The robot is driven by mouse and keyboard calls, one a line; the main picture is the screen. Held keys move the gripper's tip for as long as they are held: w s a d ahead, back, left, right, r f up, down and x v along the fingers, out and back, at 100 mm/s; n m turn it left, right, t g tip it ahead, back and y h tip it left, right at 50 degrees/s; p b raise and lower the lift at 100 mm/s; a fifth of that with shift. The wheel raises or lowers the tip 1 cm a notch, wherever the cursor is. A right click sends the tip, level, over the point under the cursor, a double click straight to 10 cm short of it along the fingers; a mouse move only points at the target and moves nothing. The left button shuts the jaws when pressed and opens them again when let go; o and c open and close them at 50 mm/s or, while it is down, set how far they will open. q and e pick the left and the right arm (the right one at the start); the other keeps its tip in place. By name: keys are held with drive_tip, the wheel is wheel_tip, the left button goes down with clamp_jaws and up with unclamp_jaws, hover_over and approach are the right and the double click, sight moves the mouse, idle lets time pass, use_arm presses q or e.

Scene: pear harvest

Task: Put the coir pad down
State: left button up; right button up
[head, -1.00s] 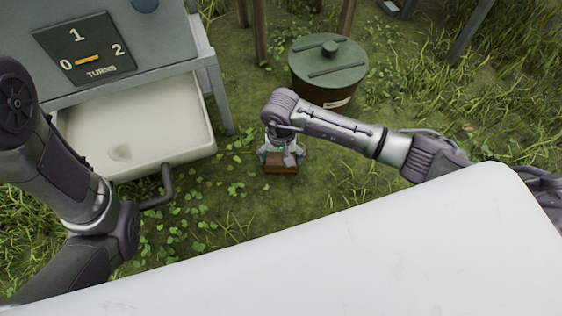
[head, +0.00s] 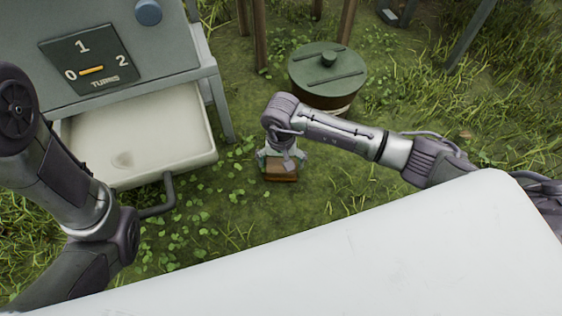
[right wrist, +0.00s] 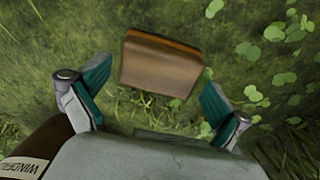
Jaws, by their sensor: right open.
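The coir pad is a brown block (head: 281,174) on the grass, below my right gripper (head: 281,158) in the head view. In the right wrist view the pad (right wrist: 160,70) lies just ahead of the open fingers, with gaps to both green finger pads. My right gripper (right wrist: 154,90) is spread wide and holds nothing. The pad appears to rest on the ground; its contact with the grass is partly hard to see. My left arm shows at the left of the head view, but its gripper is out of view.
A lidded brown tub (head: 328,72) stands just behind my right gripper. A grey machine with a turns dial (head: 93,64) and a cream basin (head: 140,130) stands at the left. Open grass lies to the right and front of the pad.

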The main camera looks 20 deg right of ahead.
sight(281, 166)
wheel_tip(281, 166, up, 10)
drive_tip(key=p, duration=0.6)
drive_tip(key=shift+r, duration=0.1)
